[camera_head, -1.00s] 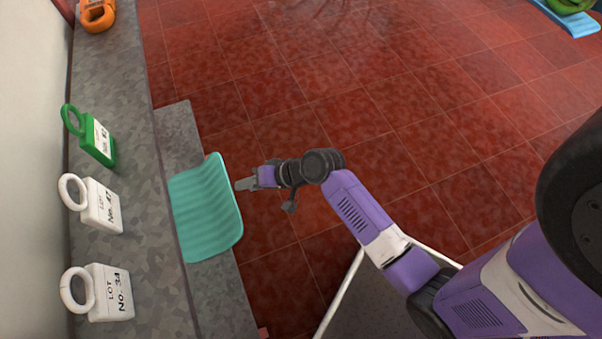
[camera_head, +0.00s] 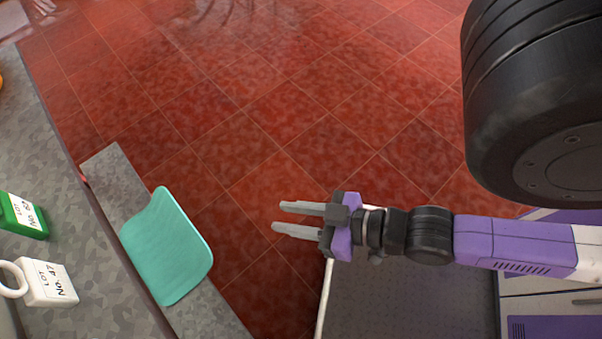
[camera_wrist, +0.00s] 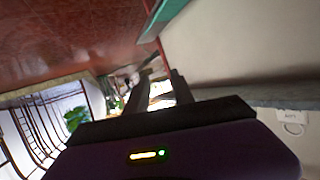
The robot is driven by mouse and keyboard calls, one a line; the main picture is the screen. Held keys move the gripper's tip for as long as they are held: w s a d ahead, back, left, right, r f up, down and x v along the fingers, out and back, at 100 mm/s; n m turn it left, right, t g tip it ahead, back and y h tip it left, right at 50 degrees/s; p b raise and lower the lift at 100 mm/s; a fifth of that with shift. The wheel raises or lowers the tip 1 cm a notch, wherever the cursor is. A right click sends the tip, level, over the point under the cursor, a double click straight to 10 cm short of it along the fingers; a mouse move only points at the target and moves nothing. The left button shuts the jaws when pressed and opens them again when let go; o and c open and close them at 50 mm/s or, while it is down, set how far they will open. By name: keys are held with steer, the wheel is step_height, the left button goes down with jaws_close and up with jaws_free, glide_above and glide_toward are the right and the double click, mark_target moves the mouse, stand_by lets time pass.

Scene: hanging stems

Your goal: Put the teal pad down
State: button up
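The teal pad (camera_head: 168,248) lies on a narrow grey ledge at the left in the head view, with its right edge reaching past the ledge over the red floor. A teal strip that looks like its edge also shows at the top of the wrist view (camera_wrist: 165,18). My gripper (camera_head: 278,217) is to the right of the pad, over the floor, clear of it. Its two fingers point left, are apart, and hold nothing. In the wrist view the fingers (camera_wrist: 160,92) also show with a gap between them.
Red tiled floor (camera_head: 250,100) lies open beyond. In the wrist view a white ringed tag (camera_wrist: 291,122) shows at right.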

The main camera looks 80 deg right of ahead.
step_height(320, 180, up, 6)
steer(key=s+n+t, duration=0.1)
steer(key=s+n, duration=0.1)
steer(key=shift+a+r+y, duration=0.15)
steer(key=shift+a+y, duration=0.25)
steer(key=shift+a, duration=0.05)
steer(key=shift+s, duration=0.1)
step_height(320, 180, up, 17)
steer(key=p, duration=1.7)
steer(key=shift+d, duration=0.15)
